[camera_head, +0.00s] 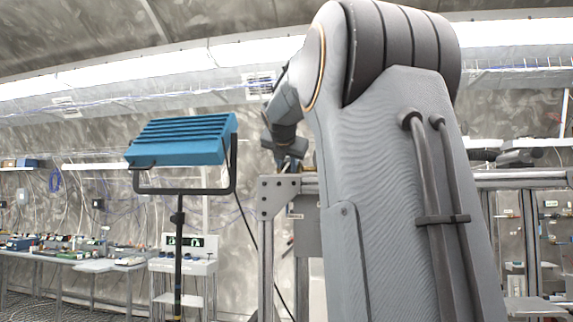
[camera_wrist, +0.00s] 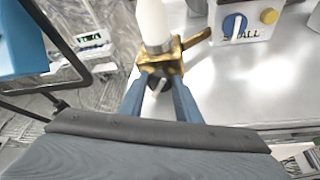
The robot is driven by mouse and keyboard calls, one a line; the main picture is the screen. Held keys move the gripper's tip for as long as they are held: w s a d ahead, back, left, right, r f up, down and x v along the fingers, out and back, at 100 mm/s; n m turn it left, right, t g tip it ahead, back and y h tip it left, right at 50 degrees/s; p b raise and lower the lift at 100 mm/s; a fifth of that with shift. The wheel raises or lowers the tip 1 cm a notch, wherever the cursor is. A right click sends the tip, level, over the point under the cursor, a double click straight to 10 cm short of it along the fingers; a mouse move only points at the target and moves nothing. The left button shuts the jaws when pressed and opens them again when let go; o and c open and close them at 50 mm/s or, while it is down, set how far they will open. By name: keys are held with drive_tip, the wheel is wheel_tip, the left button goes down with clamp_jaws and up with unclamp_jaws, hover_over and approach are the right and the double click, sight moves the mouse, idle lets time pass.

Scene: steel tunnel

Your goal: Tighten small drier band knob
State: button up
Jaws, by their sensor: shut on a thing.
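In the wrist view, a brass-coloured block (camera_wrist: 162,64) with a side lever (camera_wrist: 195,38) sits at the end of a white cylinder (camera_wrist: 153,20) with a metal collar. A small dark knob (camera_wrist: 157,83) shows just below the block, between the blue fingers of my gripper (camera_wrist: 160,80). The fingers are shut on the knob from both sides and partly hide it. In the head view my gripper (camera_head: 290,162) is small, beside the metal frame, and its fingertips cannot be made out. The knob cannot be seen there.
A white box (camera_wrist: 245,20) with a blue dial, a yellow button and a partly readable label stands on a pale metal surface (camera_wrist: 235,80). A blue lamp (camera_head: 180,142) on a stand is left of my arm. A metal frame (camera_head: 275,200) stands beside my gripper.

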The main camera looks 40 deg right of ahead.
drive_tip(key=o, duration=1.1)
drive_tip(key=shift+c, duration=0.2)
drive_tip(key=shift+a, duration=0.1)
drive_tip(key=b+v, duration=0.2)
drive_tip(key=v, duration=0.5)
drive_tip(key=shift+s+a+b, duration=0.15)
drive_tip(key=shift+s+b, duration=0.15)
drive_tip(key=shift+b, duration=0.1)
drive_tip(key=shift+r, duration=0.15)
